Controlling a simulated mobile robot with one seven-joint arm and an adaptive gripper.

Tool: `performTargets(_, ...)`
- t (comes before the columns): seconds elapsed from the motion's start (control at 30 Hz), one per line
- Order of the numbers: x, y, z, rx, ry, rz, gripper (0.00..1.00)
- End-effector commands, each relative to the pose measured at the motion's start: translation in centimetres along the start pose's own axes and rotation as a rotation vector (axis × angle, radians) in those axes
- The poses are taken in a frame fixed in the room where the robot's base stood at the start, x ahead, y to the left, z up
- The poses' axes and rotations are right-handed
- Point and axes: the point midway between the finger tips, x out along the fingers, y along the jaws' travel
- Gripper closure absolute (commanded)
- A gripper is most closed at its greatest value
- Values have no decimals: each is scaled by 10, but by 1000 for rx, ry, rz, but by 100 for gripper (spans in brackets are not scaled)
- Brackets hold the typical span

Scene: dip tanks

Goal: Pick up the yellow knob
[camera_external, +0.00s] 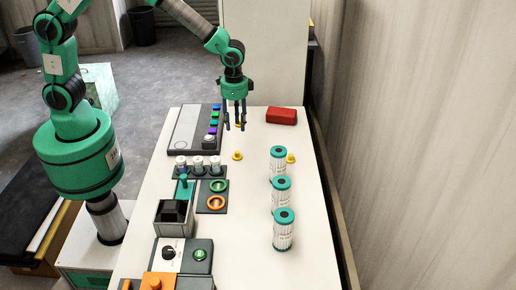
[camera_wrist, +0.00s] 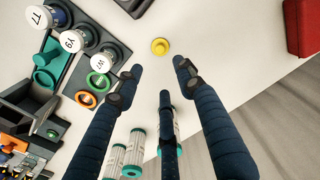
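A small round yellow knob (camera_external: 237,155) lies on the white table, nearer the camera than my gripper. A second yellow piece (camera_external: 291,158) shows beside the rear filter cartridge, partly hidden. A bit of yellow also shows behind my fingers. In the wrist view one yellow knob (camera_wrist: 160,46) lies on bare table beyond my fingertips; I cannot tell which of these it is. My gripper (camera_external: 235,125) points down over the far part of the table. Its dark fingers are spread and empty, with clear room between them in the wrist view (camera_wrist: 157,76).
A red box (camera_external: 281,116) lies to the right of my gripper. Three white-and-teal filter cartridges (camera_external: 281,190) stand at the right. White-capped bottles (camera_external: 198,163), green and orange rings (camera_external: 217,202) and a button panel (camera_external: 190,130) are at the left. The table's middle is mostly clear.

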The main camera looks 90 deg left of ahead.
Motion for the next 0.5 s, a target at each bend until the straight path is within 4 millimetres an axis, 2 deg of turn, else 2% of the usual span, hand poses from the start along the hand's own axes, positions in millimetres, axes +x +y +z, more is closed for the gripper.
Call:
performTargets(0.27,14,0,0,0,-1,0,62)
performTargets(0.5,49,0,1,0,-3,0,62)
